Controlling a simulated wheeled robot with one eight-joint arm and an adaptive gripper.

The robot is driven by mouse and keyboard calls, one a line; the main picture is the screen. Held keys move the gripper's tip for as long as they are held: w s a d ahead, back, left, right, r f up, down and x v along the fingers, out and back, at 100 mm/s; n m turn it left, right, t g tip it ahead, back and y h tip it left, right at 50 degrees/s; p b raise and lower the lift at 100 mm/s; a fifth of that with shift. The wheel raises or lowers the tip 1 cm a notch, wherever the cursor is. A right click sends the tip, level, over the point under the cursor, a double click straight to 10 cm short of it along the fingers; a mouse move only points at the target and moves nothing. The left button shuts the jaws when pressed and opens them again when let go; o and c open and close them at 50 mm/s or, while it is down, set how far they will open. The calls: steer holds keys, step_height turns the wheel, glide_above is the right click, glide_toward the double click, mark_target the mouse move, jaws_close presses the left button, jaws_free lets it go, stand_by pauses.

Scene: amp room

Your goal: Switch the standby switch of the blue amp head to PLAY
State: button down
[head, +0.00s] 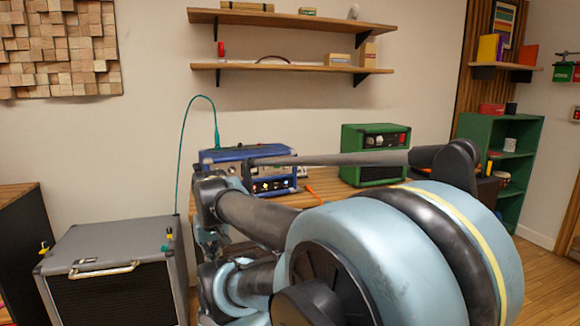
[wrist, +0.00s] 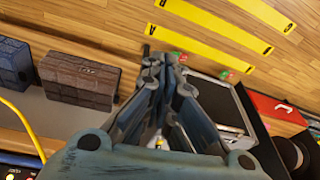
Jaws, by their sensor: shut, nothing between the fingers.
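The blue amp head (head: 252,160) stands on the wooden table in the head view, its lit control panel partly hidden by my arm. I cannot make out its standby switch or which way it is set. In the wrist view, a blue-edged panel with small lights and knobs (wrist: 18,160) is cut off at the bottom left corner; it appears to be the amp head's front. My gripper (wrist: 167,60) is shut and empty in the wrist view, pointing out over the floor, with the panel off to its lower left. In the head view I cannot clearly separate the gripper from my arm.
A green amp (head: 375,152) stands right of the blue one. A grey speaker cabinet (head: 110,255) with a teal cable (head: 180,140) stands at left. Blue (wrist: 14,65) and brown (wrist: 78,78) boxes, a yellow cable (wrist: 25,122) and yellow floor strips (wrist: 210,25) show in the wrist view.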

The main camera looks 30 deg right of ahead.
steer(key=w+d+r+m+t+y, duration=0.1)
steer(key=w+d+r+m+t, duration=0.1)
steer(key=w+d+r+m, duration=0.55)
steer(key=w+d+r+m+t+y, duration=0.15)
steer(key=w+d+r+m, duration=0.35)
steer(key=w+d+m, duration=0.6)
steer(key=d+r+m+t+h, duration=0.2)
steer(key=d+r+m, duration=0.1)
steer(key=d+m, duration=0.6)
steer(key=d+r+m+t+h, duration=0.1)
steer(key=d+r+m, duration=0.3)
steer(key=d, duration=1.2)
steer(key=m+t, duration=0.1)
steer(key=m, duration=0.3)
steer(key=shift+d+r+m+h, duration=0.15)
steer(key=shift+r+m+h, duration=0.05)
steer(key=shift+m+h, duration=0.15)
steer(key=shift+t, duration=0.25)
steer(key=w+r+x, duration=0.1)
steer(key=r+x, duration=0.1)
steer(key=x, duration=1.1)
steer(key=shift+w, duration=0.3)
